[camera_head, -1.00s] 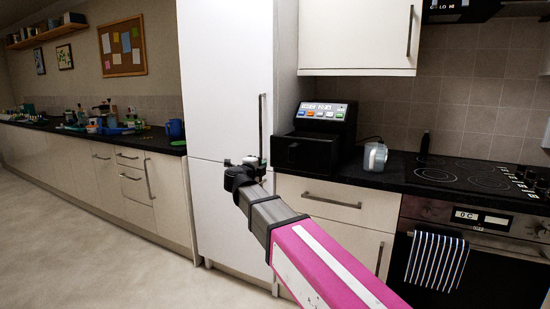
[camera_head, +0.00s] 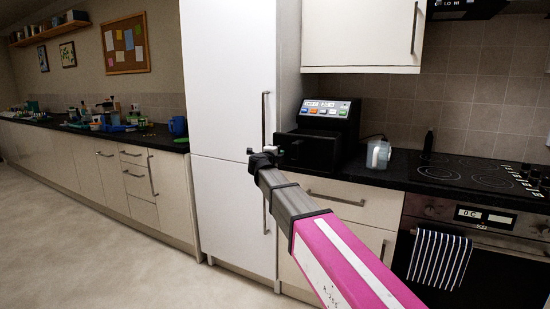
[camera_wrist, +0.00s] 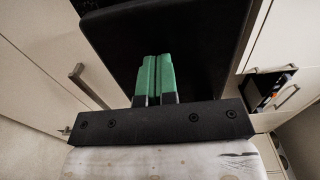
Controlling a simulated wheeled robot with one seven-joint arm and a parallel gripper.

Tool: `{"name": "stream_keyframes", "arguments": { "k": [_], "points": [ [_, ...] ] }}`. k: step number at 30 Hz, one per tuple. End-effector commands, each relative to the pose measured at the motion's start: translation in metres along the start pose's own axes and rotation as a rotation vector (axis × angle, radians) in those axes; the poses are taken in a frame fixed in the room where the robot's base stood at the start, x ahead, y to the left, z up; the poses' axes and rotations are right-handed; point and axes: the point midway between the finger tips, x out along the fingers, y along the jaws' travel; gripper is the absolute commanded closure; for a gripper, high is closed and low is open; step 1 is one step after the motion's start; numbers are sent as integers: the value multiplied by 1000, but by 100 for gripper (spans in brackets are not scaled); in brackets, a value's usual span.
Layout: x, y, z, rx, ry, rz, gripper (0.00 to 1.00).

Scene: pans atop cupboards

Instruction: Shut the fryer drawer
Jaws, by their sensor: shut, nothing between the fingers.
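The black fryer (camera_head: 334,118) stands on the dark counter beside the tall white cupboard, with a row of coloured buttons on its sloped top. Its drawer (camera_head: 306,151) juts out at the lower front and looks open; my gripper partly overlaps its left side. My gripper (camera_head: 272,151) is raised at about drawer height, just left of and in front of it. In the wrist view the green fingers (camera_wrist: 155,76) are together and empty, against a large black surface (camera_wrist: 165,30), seemingly the fryer. Whether they touch it I cannot tell.
The tall white cupboard (camera_head: 225,110), with vertical handles, is close on the left. A clear jug (camera_head: 378,154) stands right of the fryer, then the hob (camera_head: 455,172) and oven. Drawers and cupboards are below the counter. The floor at left is clear.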

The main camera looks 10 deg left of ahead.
Motion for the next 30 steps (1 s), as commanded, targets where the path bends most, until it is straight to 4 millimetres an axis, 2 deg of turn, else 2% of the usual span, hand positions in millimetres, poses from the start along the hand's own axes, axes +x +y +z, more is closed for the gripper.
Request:
{"name": "stream_keyframes", "arguments": {
  "k": [4, 15, 19, 23, 30],
  "points": [
    [6, 0, 0, 0, 0, 0, 100],
    [7, 0, 0, 0, 0, 0, 100],
    [15, 0, 0, 0, 0, 0, 100],
    [33, 0, 1, 0, 1, 0, 100],
    [87, 0, 2, 0, 3, 0, 100]
  ]
}}
